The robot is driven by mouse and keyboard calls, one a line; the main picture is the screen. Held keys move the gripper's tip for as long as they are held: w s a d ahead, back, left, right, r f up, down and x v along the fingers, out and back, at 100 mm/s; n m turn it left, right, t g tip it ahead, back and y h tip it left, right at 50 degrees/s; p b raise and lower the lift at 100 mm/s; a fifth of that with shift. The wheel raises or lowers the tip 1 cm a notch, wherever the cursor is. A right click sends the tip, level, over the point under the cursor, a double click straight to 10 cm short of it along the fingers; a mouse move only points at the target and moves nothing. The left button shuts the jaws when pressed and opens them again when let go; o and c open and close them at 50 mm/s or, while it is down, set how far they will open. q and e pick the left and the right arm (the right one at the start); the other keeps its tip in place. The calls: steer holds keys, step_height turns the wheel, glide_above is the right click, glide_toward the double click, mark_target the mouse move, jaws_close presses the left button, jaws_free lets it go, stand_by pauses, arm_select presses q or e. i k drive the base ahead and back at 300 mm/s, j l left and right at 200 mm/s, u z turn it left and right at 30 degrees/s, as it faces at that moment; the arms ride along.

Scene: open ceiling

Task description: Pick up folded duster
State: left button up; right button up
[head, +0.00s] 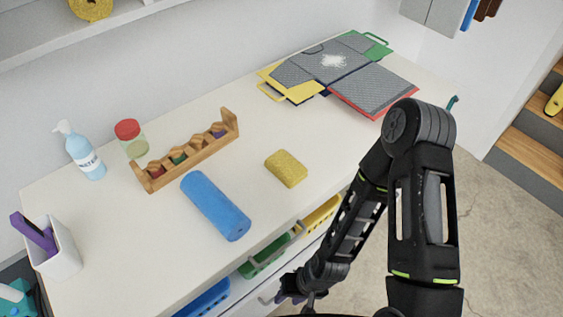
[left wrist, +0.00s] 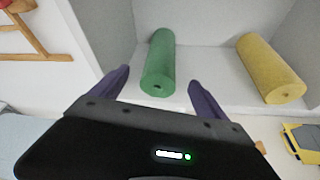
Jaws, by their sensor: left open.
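A small yellow folded cloth (head: 286,168), which looks like the folded duster, lies flat on the white counter (head: 130,250), right of a blue roll. My left gripper (left wrist: 158,78) is open, with a purple finger on each side of the view; it does not show in the head view. A green roll (left wrist: 160,62) appears beyond and between its fingertips, on a white shelf. My right gripper (head: 292,294) is low at the counter's front, below and apart from the cloth. Its jaw opening is too small and hidden to judge.
Around the cloth are the blue roll (head: 215,205), a wooden rack (head: 190,152) and stacked grey boards (head: 330,65). A bottle (head: 85,155), jar (head: 131,140) and white cup (head: 58,250) stand left. Open coloured drawers (head: 265,257) lie below the front edge. A yellow roll (left wrist: 271,68) shares the shelf.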

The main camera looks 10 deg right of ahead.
mark_target(287, 168)
steer(key=k+l, duration=1.25)
